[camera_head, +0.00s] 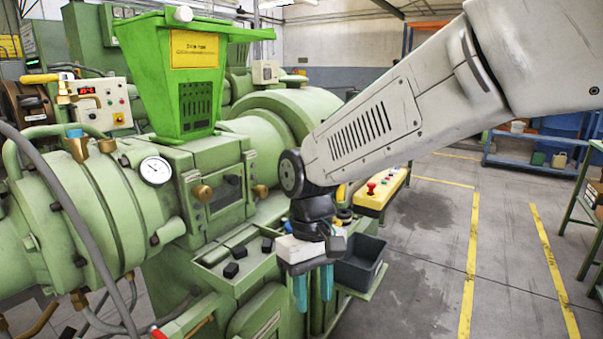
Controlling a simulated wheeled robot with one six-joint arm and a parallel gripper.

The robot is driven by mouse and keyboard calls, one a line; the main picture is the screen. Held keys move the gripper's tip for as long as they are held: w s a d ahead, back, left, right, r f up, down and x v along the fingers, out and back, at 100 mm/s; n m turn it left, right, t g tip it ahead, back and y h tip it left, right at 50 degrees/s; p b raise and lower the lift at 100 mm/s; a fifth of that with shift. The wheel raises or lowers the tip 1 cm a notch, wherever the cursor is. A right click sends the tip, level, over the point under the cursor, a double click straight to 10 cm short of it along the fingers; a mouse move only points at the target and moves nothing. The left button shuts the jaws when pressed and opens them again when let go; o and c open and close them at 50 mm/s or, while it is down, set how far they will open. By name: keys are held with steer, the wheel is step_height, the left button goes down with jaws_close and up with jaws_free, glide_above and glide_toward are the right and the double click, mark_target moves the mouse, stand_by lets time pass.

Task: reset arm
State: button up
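My arm reaches in from the upper right and bends down at its elbow. My gripper (314,289) hangs below it and points downward in front of the green extruder (95,210). Its two teal fingers stand a little apart with a visible gap, and nothing shows between them. The gripper is beside the dark grey bin (360,263) and to the right of the extruder's tray of black blocks (240,262). I cannot tell how high the fingers are above the surface below them.
A bright green hopper (183,80) stands on the extruder, with a pressure gauge (155,170) below it. A yellow control box (378,192) with a red button is behind my gripper. Shelves (540,150) stand at the right. The floor (430,260) between yellow lines is clear.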

steer(key=s+d+r+m+t, duration=0.2)
steer(key=s+d, duration=0.6)
steer(key=d, duration=0.4)
steer(key=s+d+r+m+t, duration=0.1)
steer(key=s+d+r+m, duration=0.2)
steer(key=s+d, duration=0.5)
steer(key=d+m, duration=0.1)
steer(key=d, duration=0.3)
steer(key=shift+s+d+r+m+t, duration=0.25)
steer(key=shift+r+m+t, duration=0.15)
